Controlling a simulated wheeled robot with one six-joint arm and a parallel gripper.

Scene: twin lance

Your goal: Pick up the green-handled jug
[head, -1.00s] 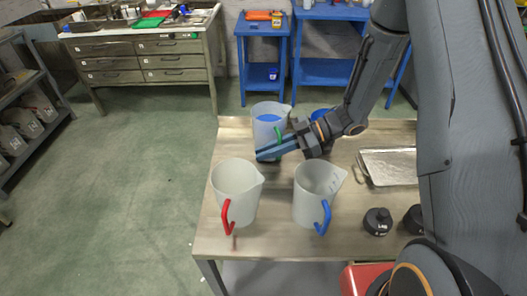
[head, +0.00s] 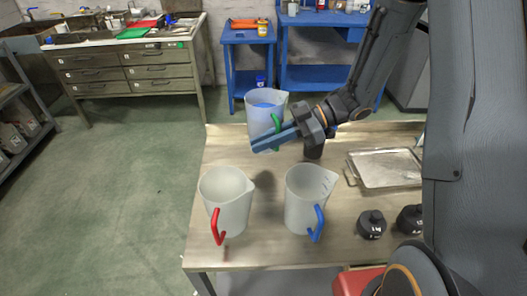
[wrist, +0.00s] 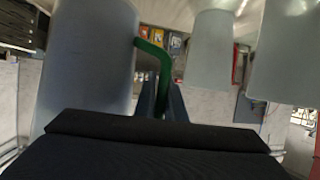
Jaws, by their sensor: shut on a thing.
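The green-handled jug (head: 260,118) is a pale translucent jug with blue contents, at the far left part of the table in the head view. Its green handle (head: 277,132) faces right. My gripper (head: 275,140) is shut on that handle, its blue fingers reaching in from the right. The jug looks upright and hangs above the table, with a dark shadow on the wood below. In the wrist view the jug (wrist: 85,65) fills the left side, and the green handle (wrist: 163,62) runs down between my fingers (wrist: 161,100).
A red-handled jug (head: 227,198) and a blue-handled jug (head: 306,198) stand nearer on the wooden table (head: 265,243). A metal tray (head: 385,168) and two dark weights (head: 371,224) lie at the right. A blue trolley (head: 246,75) stands behind.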

